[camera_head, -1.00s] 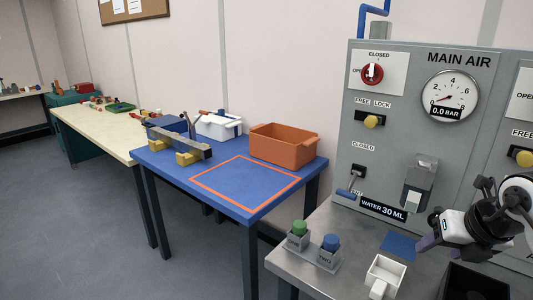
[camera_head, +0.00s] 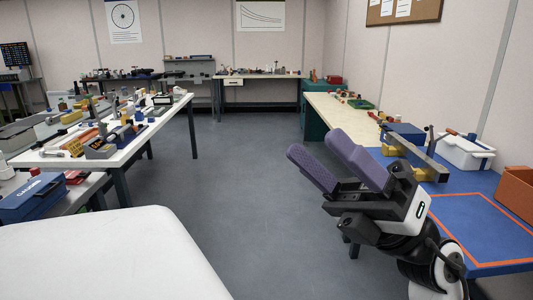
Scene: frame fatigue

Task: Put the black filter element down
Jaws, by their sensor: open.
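My gripper (camera_head: 316,148), with purple finger pads, is raised at the right of the head view, in front of the blue table. Its fingers are spread apart and nothing shows between them. I cannot make out a black filter element anywhere in this view. The blue table (camera_head: 453,203) has an orange outlined square on its top, partly hidden behind my gripper and cut by the right edge.
An orange bin (camera_head: 517,190) and a white bin (camera_head: 465,153) stand on the blue table, near a grey bar with yellow blocks (camera_head: 425,172). A cluttered white table (camera_head: 65,158) and a blue case (camera_head: 33,197) are at left. The floor (camera_head: 240,190) between is clear.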

